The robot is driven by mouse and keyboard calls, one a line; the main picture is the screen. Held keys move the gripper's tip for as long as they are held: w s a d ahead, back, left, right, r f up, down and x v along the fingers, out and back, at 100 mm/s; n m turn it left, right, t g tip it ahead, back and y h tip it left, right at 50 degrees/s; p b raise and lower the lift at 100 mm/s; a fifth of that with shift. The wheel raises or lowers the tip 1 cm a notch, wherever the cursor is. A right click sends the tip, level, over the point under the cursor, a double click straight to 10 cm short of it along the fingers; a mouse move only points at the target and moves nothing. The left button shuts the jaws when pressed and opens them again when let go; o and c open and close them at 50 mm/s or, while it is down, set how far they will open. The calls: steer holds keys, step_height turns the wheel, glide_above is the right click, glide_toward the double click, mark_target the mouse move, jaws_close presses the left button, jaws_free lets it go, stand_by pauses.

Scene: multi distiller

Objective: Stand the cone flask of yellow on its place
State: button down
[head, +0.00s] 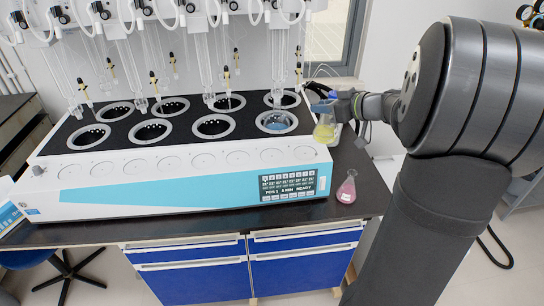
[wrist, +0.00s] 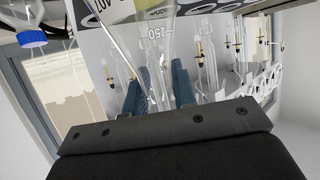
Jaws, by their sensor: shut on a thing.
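The yellow cone flask (head: 325,133) is held by my gripper (head: 332,103) at the right end of the distiller, and looks close to upright in the head view. I cannot tell whether its base touches anything.
A pink cone flask (head: 347,187) stands on the dark bench (head: 300,215) near the distiller's front right corner. A round glass vessel (head: 277,121) sits in the front right well. Glass tubes (head: 205,60) hang above the wells. A blue-capped container (wrist: 32,39) shows in the wrist view.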

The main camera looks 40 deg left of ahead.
steer(key=shift+n+g, duration=0.8)
steer(key=shift+g, duration=0.1)
steer(key=shift+s+a+f, duration=1.15)
steer(key=shift+a+f, duration=0.45)
steer(key=shift+a, duration=0.75)
steer(key=shift+s+a+f, duration=1.1)
steer(key=shift+a+f, duration=0.45)
steer(key=shift+a, duration=0.8)
steer(key=shift+s+a+f, duration=1.15)
steer(key=shift+a+f, duration=0.45)
steer(key=shift+a, duration=0.75)
steer(key=shift+f, duration=0.1)
steer(key=c, duration=1.2)
jaws_free()
